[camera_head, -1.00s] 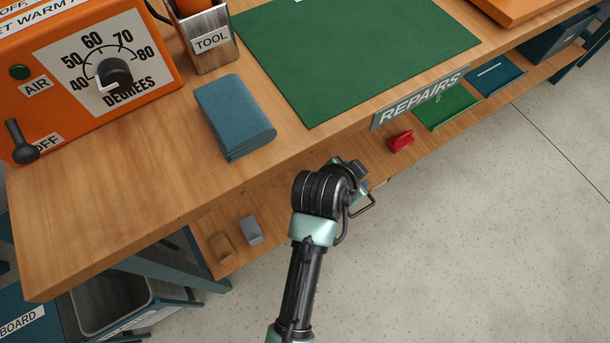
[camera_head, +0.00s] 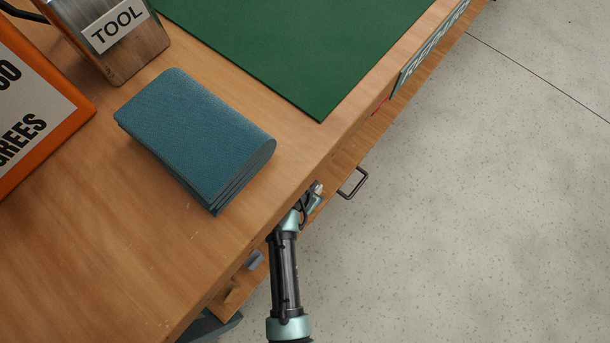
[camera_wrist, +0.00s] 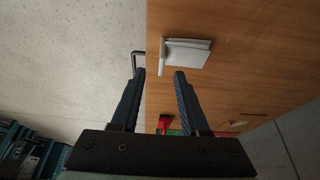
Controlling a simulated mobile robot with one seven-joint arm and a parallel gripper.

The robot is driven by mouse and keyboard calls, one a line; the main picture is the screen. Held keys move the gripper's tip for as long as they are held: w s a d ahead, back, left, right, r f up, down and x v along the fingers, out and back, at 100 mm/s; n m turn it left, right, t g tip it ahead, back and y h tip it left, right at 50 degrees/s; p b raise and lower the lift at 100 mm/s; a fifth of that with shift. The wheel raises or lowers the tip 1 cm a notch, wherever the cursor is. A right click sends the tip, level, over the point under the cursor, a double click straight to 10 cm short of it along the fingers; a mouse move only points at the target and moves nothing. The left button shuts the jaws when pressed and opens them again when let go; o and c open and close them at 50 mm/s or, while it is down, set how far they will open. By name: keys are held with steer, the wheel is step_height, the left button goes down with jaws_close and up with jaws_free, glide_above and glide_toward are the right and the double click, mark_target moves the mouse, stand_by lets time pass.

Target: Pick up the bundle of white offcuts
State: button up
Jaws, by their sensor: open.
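The white offcuts (camera_wrist: 188,53) show in the wrist view as a small stack of flat pale pieces with a narrow upright strip at its left, on a wooden shelf near its edge. My gripper (camera_wrist: 160,74) is open and empty. Its two dark fingers point toward the bundle, which lies just beyond the tips and a little to the right. The gap to it is hard to judge.
The wooden bench top (camera_head: 90,240) overhangs the shelf. A folded blue cloth (camera_head: 195,130), a tool holder (camera_head: 110,40) and a green mat (camera_head: 300,40) are on top. A dark handle (camera_head: 353,183) projects from the shelf edge. A red object (camera_wrist: 164,122) lies on the shelf. Floor at right is clear.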

mark_target(316, 191)
steer(key=shift+w+b+x, duration=0.2)
steer(key=shift+b+x, duration=1.95)
steer(key=shift+x, duration=0.6)
steer(key=shift+r, duration=0.15)
jaws_close()
